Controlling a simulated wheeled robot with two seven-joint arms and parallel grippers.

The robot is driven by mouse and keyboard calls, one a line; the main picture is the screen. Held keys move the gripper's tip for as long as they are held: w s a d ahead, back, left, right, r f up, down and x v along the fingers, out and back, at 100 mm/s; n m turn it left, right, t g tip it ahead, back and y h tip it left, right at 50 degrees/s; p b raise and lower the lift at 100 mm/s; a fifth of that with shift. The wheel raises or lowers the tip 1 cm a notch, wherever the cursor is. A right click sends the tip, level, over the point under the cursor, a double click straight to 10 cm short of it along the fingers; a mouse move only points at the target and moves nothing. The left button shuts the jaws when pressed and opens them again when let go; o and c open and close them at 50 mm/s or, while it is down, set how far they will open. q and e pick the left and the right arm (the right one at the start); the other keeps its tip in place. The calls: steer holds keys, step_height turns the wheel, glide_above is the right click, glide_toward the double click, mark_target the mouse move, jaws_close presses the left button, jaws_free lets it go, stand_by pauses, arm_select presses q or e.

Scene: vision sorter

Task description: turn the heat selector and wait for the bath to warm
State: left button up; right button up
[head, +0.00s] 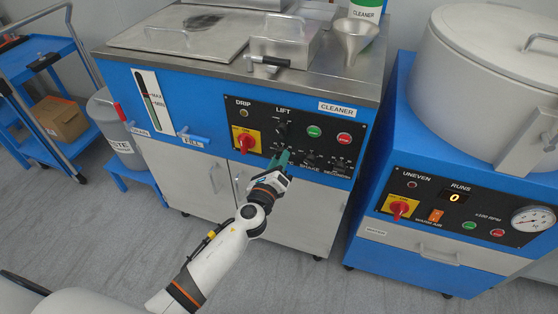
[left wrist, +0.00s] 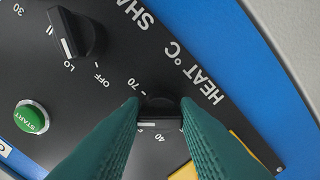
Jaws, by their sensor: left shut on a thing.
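The heat selector is a black knob (left wrist: 160,106) beside the label HEAT °C in the left wrist view, with the marks 70 and 40 near it. My left gripper (left wrist: 160,112) is shut on it, one green finger on each side. The fingers hide part of the dial, so its exact setting is unclear. In the head view my left gripper (head: 281,161) reaches the lower left of the black control panel (head: 325,120) on the blue cleaner (head: 215,115). The selector is hidden there behind the gripper. My right gripper is not in view.
A second black knob (left wrist: 78,34) and the green START button (left wrist: 31,117) are close to the left fingers. The panel also has a red switch (head: 244,142). A blue spinner machine (head: 460,205) stands to the right, a blue trolley (head: 35,60) to the left.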

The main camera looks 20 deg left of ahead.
arm_select(q)
steer(key=o, duration=1)
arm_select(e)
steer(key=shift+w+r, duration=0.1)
arm_select(q)
steer(key=s+b, duration=0.1)
steer(key=s, duration=1.1)
steer(key=shift+a, duration=0.2)
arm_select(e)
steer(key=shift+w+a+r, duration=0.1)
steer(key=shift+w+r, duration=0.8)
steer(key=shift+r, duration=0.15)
